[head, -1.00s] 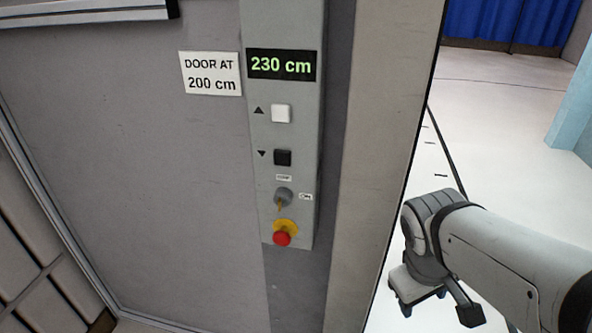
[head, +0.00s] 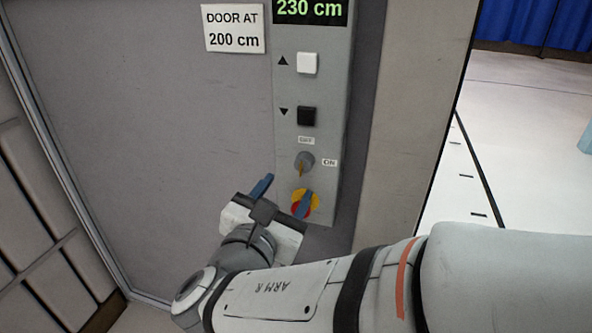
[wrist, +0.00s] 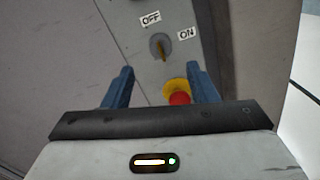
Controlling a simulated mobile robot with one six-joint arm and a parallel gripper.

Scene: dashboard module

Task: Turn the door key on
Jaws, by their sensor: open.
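The door key (head: 302,167) sits in a round grey switch on the control panel. It also shows in the wrist view (wrist: 161,48), with an OFF label (wrist: 151,19) above it and an ON label (wrist: 186,34) to its upper right. In the head view the key's handle points down, away from the ON label. My gripper (head: 283,193) is open and empty, just below the key. In the wrist view its two blue fingers (wrist: 162,80) stand wide apart, below the key, with the key between them in the picture. The fingers do not appear to touch the key.
A red emergency button on a yellow base (wrist: 179,93) is just below the key, close to my right finger. Above the key are a black down button (head: 306,116), a white up button (head: 307,63) and a display (head: 308,9) reading 230 cm. A sign (head: 234,28) says DOOR AT 200 cm.

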